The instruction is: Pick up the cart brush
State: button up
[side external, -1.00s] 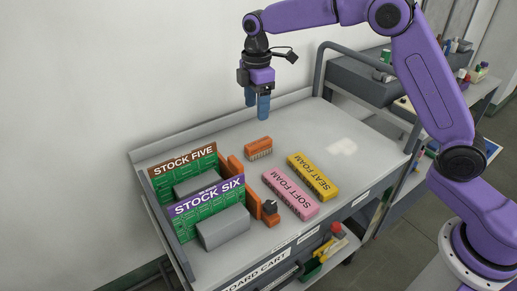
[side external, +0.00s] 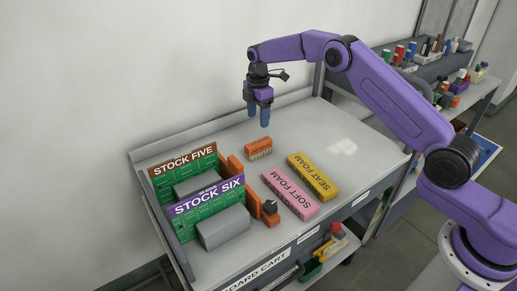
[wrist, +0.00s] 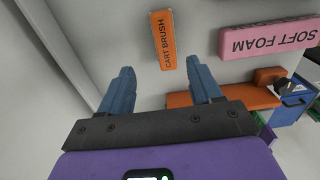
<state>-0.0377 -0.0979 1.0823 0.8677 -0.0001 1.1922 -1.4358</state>
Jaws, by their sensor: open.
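The cart brush (side external: 258,149) is a small orange block with pale bristles along its lower edge. It lies on the grey cart top (side external: 217,143), behind the pink and yellow foam blocks. In the wrist view the orange cart brush (wrist: 164,40) shows its printed label and lies beyond the fingertips. My gripper (side external: 258,122) has blue fingers and points down, above and close to the brush in the side view. In the wrist view my gripper (wrist: 161,76) is open, with its fingers wide apart and nothing between them.
A pink SOFT FOAM block (side external: 291,194) and a yellow SEAT FOAM block (side external: 313,177) lie in front of the brush. Green STOCK FIVE (side external: 183,174) and STOCK SIX (side external: 208,206) boards stand at left. The cart top to the right is clear.

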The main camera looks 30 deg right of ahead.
aim_at(259, 142)
notch_tip(259, 142, down, 6)
jog(key=shift+r, duration=0.15)
jog(key=shift+s+a+f, duration=0.1)
jog(key=shift+s+f, duration=0.1)
jog(key=shift+f, duration=1.1)
jog(key=shift+s+a+f, duration=0.1)
jog(key=shift+s+f, duration=0.1)
jog(key=shift+f, duration=1.1)
jog(key=c, duration=1.1)
